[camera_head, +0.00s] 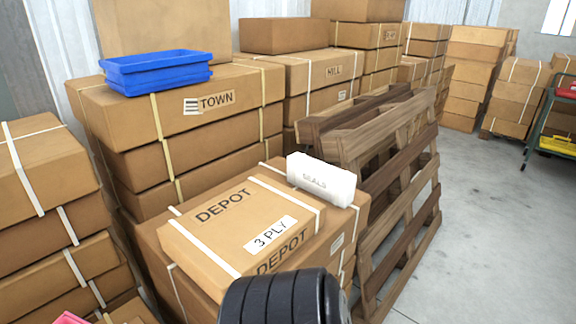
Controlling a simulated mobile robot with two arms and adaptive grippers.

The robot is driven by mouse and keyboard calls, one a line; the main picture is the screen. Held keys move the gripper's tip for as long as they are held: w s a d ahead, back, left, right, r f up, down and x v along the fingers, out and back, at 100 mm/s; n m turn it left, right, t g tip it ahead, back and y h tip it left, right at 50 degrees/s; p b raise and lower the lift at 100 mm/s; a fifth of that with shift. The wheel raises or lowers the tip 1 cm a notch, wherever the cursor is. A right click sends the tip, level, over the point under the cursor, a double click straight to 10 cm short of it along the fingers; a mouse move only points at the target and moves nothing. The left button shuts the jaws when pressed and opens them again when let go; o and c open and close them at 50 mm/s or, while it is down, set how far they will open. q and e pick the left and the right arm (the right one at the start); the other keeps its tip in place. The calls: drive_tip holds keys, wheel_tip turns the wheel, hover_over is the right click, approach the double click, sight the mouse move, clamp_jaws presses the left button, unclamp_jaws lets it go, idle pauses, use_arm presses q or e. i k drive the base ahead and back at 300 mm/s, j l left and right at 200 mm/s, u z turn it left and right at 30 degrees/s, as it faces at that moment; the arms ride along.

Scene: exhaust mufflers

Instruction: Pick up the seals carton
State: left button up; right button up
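The seals carton (320,180) is a small white box with faint grey "SEALS" lettering on its front. It sits at the right back edge of the DEPOT stack, beside the flat strapped "3 PLY" carton (222,240) and close to the leaning wooden pallets. Whether it touches either of them I cannot tell. Neither of my grippers is in view.
Wooden pallets (400,180) lean just right of the DEPOT stack. A blue tray (157,73) sits on the TOWN cartons (240,85) behind. More strapped cartons (35,165) stand at left. The grey floor (490,230) is open at right, before a green cart (540,125).

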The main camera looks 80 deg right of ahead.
sight(337, 186)
drive_tip(key=z, duration=1.65)
